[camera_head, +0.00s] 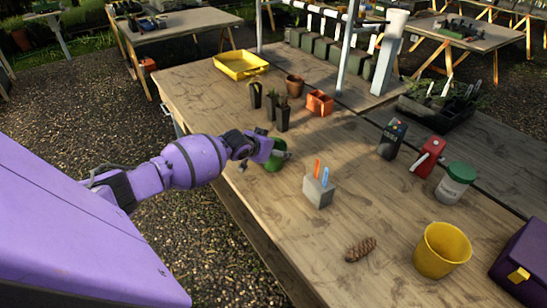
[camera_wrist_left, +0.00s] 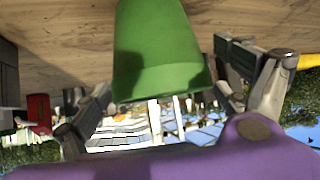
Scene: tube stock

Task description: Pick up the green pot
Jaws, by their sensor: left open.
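The green pot (camera_head: 275,163) stands on the wooden table near its left edge, partly hidden by my left gripper (camera_head: 265,152). In the left wrist view the green pot (camera_wrist_left: 157,45) is large and central, appearing upside down with its rim toward the camera. The fingers of my left gripper (camera_wrist_left: 165,88) are spread, one on each side of the pot. The gripper is open and I see a gap on at least the left side; contact on the right cannot be told. My right gripper is not in view.
A grey block (camera_head: 318,190) with orange and blue sticks stands right of the pot. Black pots (camera_head: 283,118) stand behind it. A pine cone (camera_head: 360,249), yellow pot (camera_head: 441,250) and green-lidded jar (camera_head: 455,183) are farther right. Bare wood lies in front.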

